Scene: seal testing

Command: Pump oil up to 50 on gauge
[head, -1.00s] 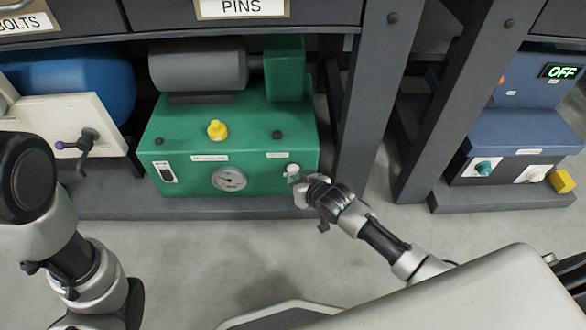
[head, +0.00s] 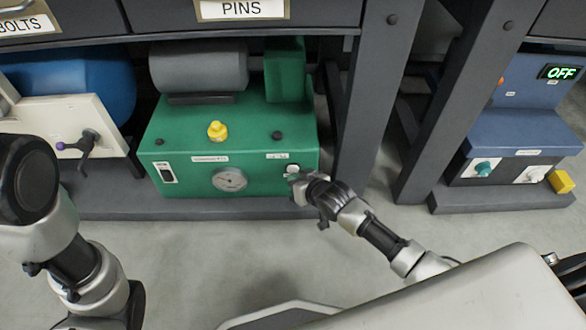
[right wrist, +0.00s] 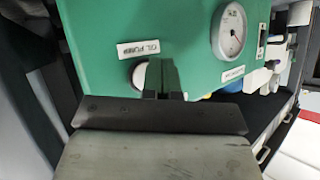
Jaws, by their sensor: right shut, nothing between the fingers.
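The green oil pump box (head: 240,130) stands on the low shelf. A round white gauge (head: 229,180) is on its front, also in the right wrist view (right wrist: 230,33); its numbers are too small to read. To its right is a white round button (head: 292,169), under an "OIL PUMP" label in the right wrist view (right wrist: 138,50). My right gripper (head: 296,179) is shut and empty at this button. In the right wrist view its fingertips (right wrist: 163,75) partly cover the button (right wrist: 139,75); contact is unclear. My left arm shows at the left, its gripper out of sight.
A black switch (head: 166,172) and a yellow cap (head: 217,130) are on the green box. A cream panel with a dark lever (head: 87,143) is to its left. A dark post (head: 370,110) stands close on the right. A blue unit (head: 515,130) reading OFF is beyond.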

